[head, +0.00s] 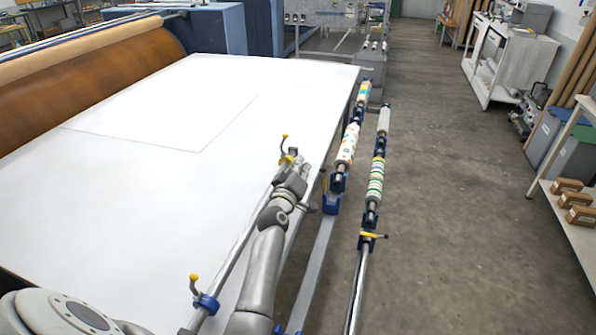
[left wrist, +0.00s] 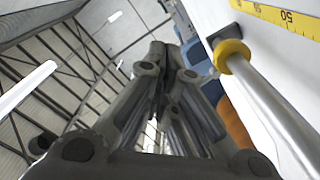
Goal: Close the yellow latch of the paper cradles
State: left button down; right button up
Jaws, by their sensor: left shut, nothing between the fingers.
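In the head view, a yellow latch (head: 285,152) stands upright at the far end of the near steel rail, just left of my gripper. A third yellow latch (head: 373,236) lies flat across the rail at right. My left gripper (head: 304,165) is beside the far upright latch; I cannot tell whether it touches. In the left wrist view its fingers (left wrist: 157,55) are together and empty. A yellow collar (left wrist: 232,52) on a steel bar shows to their right. My right gripper is not in view.
Patterned paper rolls (head: 376,180) lie in blue cradles right of the arm. A wide white table (head: 130,190) fills the left, with a brown roller (head: 110,75) behind. The grey floor (head: 460,200) at right is clear up to a shelf with boxes (head: 568,198).

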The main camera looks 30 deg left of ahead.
pick_arm(q)
jog(key=w+f+b, duration=0.1)
jog(key=w, duration=0.1)
jog(key=w+f+b, duration=0.1)
jog(key=w+b, duration=0.2)
jog(key=w, duration=0.2)
jog(key=shift+a+f+b, duration=0.2)
jog(key=shift+f+b, duration=0.1)
jog(key=shift+f, duration=0.1)
jog(key=shift+s+d+f, duration=0.15)
jog(key=shift+d, duration=0.1)
jog(key=shift+s+d, duration=0.1)
jog(key=shift+d, duration=0.05)
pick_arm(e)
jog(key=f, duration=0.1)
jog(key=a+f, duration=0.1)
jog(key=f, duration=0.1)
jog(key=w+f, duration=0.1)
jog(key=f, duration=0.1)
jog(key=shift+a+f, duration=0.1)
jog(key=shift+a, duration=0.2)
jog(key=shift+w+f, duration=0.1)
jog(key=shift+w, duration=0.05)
